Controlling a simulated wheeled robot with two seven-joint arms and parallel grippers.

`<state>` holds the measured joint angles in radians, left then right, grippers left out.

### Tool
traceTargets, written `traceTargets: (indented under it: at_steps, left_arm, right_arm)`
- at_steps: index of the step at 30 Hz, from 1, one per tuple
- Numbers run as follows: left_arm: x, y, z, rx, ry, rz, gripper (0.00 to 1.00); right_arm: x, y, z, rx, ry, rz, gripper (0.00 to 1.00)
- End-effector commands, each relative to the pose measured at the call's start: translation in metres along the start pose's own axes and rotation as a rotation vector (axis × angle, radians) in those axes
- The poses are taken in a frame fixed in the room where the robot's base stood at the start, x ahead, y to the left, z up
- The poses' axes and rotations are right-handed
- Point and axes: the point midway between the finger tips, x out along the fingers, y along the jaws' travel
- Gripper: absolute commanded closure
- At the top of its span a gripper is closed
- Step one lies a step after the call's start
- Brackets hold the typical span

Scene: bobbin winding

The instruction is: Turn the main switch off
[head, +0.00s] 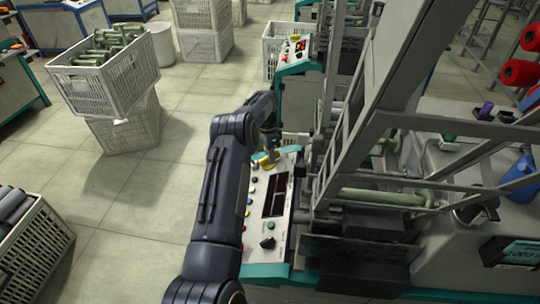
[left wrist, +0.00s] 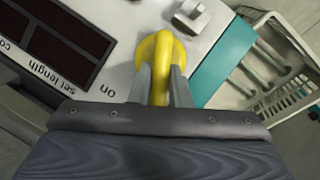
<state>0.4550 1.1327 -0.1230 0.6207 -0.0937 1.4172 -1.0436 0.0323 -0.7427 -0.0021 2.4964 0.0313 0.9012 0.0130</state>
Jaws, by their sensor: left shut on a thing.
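The main switch (head: 264,163) is a yellow rotary handle at the far end of the white control panel (head: 283,236). In the left wrist view the yellow switch (left wrist: 159,68) has a round base and a narrow grip bar. My left gripper (left wrist: 160,88) is shut on this bar, with one grey finger on each side. In the head view my left gripper (head: 268,154) comes down over the switch and partly hides it. An "ON" label (left wrist: 107,91) shows upside down on the panel beside the switch. My right gripper is not in view.
The panel also carries dark displays (head: 273,195), small buttons and a black knob (head: 268,242). The machine's frame (head: 350,130) rises right of the panel. Crates with bobbins (head: 105,75) stand on the floor at left.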

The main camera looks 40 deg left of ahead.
Motion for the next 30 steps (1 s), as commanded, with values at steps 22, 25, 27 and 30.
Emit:
traceTargets:
  at_steps: [22, 25, 27, 30]
  left_arm:
    - [-0.006, 0.0, 0.0, -0.001, 0.002, -0.002, 0.62]
    - [-0.019, -0.001, -0.001, -0.001, 0.003, -0.004, 0.62]
    - [-0.032, -0.001, 0.0, -0.001, 0.004, -0.005, 0.62]
    - [-0.049, -0.001, -0.001, -0.001, 0.004, -0.005, 0.62]
  right_arm:
    - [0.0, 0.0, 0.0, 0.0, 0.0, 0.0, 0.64]
    - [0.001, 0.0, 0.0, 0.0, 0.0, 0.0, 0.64]
    - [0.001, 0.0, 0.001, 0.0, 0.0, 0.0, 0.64]
    - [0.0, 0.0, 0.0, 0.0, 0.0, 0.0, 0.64]
